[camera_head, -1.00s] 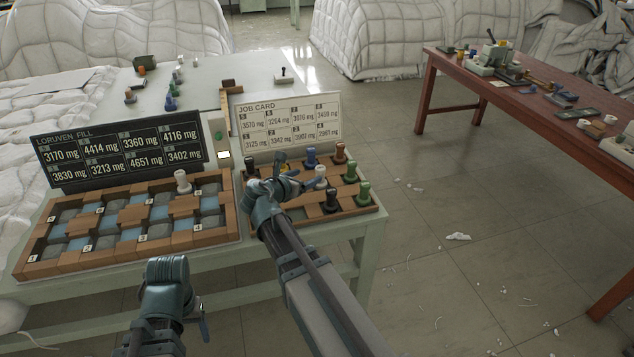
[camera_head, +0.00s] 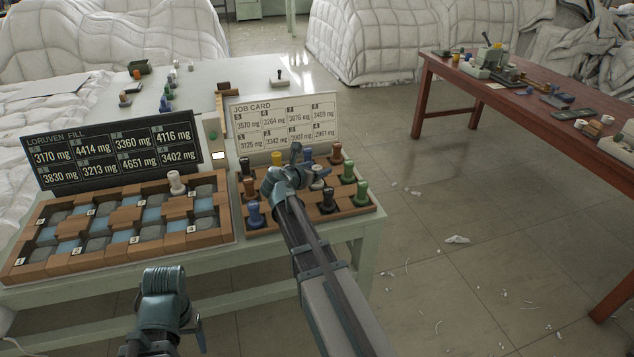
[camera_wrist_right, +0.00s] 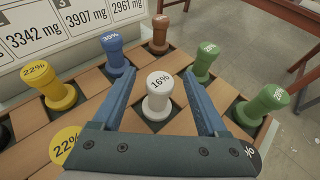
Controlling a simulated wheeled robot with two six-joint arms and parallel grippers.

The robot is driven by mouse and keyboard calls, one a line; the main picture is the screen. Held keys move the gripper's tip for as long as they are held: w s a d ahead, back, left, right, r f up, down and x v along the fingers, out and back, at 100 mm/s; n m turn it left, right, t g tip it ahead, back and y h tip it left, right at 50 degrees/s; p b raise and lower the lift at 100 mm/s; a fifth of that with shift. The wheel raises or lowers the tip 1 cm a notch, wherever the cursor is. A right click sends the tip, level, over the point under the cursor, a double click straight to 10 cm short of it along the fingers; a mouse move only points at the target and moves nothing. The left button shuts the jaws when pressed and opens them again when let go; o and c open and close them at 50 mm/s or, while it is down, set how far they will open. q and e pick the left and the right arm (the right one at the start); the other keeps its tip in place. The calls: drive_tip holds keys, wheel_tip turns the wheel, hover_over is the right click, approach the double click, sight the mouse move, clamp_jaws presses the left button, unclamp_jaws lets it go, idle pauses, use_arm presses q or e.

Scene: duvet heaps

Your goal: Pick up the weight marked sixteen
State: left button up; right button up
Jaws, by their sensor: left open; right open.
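The weight marked 16% is white, upright in the wooden rack. It shows in the right wrist view (camera_wrist_right: 158,97), standing between the blue fingers of my right gripper (camera_wrist_right: 156,76), with space on both sides. In the head view the white weight (camera_head: 318,180) is partly hidden by my right gripper (camera_head: 299,165), which is over the rack, open and empty. My left gripper (camera_head: 165,287) is low in front of the table, open, its fingers mostly hidden.
Blue (camera_wrist_right: 115,55), yellow (camera_wrist_right: 50,87) and green (camera_wrist_right: 265,103) weights stand close around it. The job card (camera_head: 284,127) stands behind the rack. At left is a compartment tray (camera_head: 110,253) with another white weight (camera_head: 176,183). A red-brown table (camera_head: 530,112) stands at right.

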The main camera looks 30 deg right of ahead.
sight(317, 167)
drive_tip(key=shift+w+d+f, duration=0.2)
drive_tip(key=shift+d+f, duration=0.05)
drive_tip(key=shift+d, duration=0.1)
drive_tip(key=shift+r, duration=0.1)
clamp_jaws()
drive_tip(key=shift+r, duration=0.15)
wheel_tip(317, 167, up, 10)
drive_tip(key=p, duration=1)
